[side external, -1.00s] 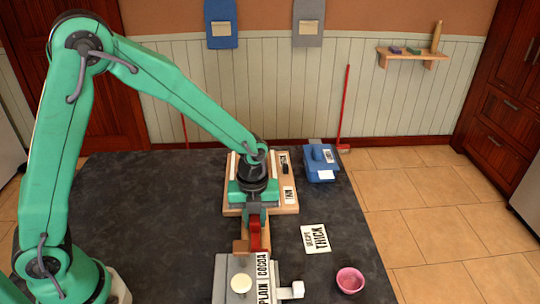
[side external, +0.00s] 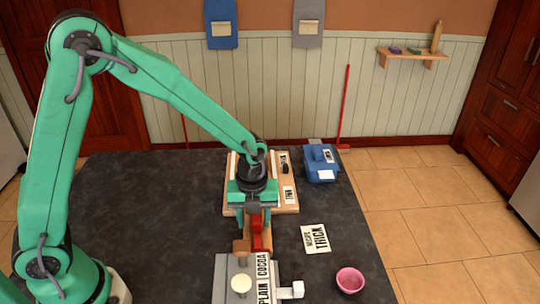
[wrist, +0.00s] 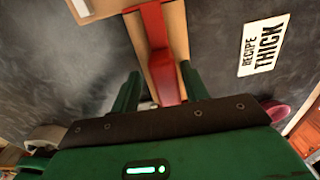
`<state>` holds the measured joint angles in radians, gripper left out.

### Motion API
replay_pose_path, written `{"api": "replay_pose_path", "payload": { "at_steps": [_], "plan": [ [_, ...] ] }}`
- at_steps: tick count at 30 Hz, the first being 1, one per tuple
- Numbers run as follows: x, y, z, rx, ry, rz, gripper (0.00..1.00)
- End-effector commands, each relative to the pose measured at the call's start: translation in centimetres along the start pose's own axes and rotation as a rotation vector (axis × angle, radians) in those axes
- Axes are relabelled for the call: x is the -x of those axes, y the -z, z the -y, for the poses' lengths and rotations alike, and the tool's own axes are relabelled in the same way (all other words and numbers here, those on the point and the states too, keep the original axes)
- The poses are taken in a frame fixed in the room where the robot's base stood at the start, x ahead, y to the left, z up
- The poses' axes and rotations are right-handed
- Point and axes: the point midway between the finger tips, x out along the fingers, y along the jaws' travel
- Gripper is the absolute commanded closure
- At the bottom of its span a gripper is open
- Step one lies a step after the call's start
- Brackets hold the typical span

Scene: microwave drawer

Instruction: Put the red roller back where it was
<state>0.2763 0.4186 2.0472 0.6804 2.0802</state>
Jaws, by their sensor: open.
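The red roller (side external: 258,240) shows as a red piece below my gripper (side external: 254,222) in the side view, close to a wooden block (side external: 241,246). In the wrist view the red piece (wrist: 160,50) runs lengthwise over a pale wooden surface (wrist: 180,30). My gripper (wrist: 160,88) is open, with a green finger on either side of the red piece's near end. I cannot tell whether the fingers touch it. A wooden board (side external: 291,208) with a card marked THIN lies behind and partly under my gripper.
A grey stand (side external: 222,277) with PLAIN and COCOA labels and a cream knob (side external: 241,284) is in front. A RECIPE THICK card (side external: 315,238) lies to the right, with a pink bowl (side external: 350,280) nearer. A blue box (side external: 321,174) stands behind. The dark table (side external: 130,220) is clear at left.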

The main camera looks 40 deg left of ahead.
Motion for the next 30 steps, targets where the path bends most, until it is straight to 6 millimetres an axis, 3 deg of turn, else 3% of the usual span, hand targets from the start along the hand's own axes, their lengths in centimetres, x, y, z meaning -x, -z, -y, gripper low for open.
{"api": "replay_pose_path", "payload": {
  "at_steps": [21, 30],
  "plan": [
    [10.6, -0.1, 0.1, 0.0, 0.007, 0.004, 0.55],
    [12.4, -0.1, 0.1, 0.0, 0.005, 0.003, 0.55]
  ]
}}
